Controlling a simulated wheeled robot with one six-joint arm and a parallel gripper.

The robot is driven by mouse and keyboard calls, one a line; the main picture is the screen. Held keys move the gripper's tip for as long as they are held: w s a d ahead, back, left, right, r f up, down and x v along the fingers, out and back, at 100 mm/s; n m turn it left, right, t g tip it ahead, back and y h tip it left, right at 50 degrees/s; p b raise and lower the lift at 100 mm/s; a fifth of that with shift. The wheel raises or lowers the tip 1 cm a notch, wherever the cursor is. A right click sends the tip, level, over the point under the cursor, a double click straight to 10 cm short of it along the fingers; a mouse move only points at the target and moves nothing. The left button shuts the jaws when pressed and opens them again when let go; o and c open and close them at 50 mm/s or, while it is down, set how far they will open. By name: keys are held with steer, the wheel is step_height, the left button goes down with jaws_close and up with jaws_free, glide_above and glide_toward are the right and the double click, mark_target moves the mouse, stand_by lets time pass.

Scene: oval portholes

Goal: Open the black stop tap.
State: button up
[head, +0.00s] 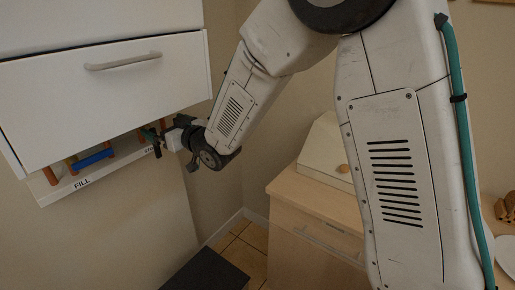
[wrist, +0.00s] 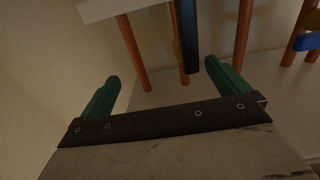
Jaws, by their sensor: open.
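The black stop tap shows in the wrist view as a dark lever (wrist: 187,35) in front of an orange-brown pipe, at the top of the picture. In the head view I cannot clearly tell it from my dark gripper parts beside the partly covered second label. My gripper (wrist: 164,91) has two green fingers spread wide with nothing held between them. The lever lies beyond the fingertips, between their lines, and appears apart from both. In the head view my gripper (head: 153,136) is under the drawer cabinet, at the right end of the pipe board.
A blue lever (head: 95,158) sits on pipes above the FILL label (head: 82,184); it also shows in the wrist view (wrist: 307,42). The white drawer cabinet (head: 150,88) hangs close above. A wooden cabinet (head: 310,205) stands to the right.

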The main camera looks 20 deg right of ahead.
steer(key=s+d+m+g+h, duration=0.5)
steer(key=s+d+g+h, duration=0.2)
steer(key=s+d, duration=1.4)
steer(key=d+r+h, duration=0.1)
steer(key=d+h, duration=0.1)
steer(key=shift+d+h, duration=0.3)
steer(key=shift+h, duration=0.1)
steer(key=shift+s, duration=0.15)
steer(key=s+d+m+g, duration=0.1)
steer(key=s+d+g, duration=0.1)
steer(key=s, duration=0.9)
steer(key=s+d+g, duration=0.2)
steer(key=s+g, duration=0.2)
steer(key=s, duration=0.6)
steer(key=shift+s+r+m+g, duration=0.25)
steer(key=shift+s+m+g, duration=0.15)
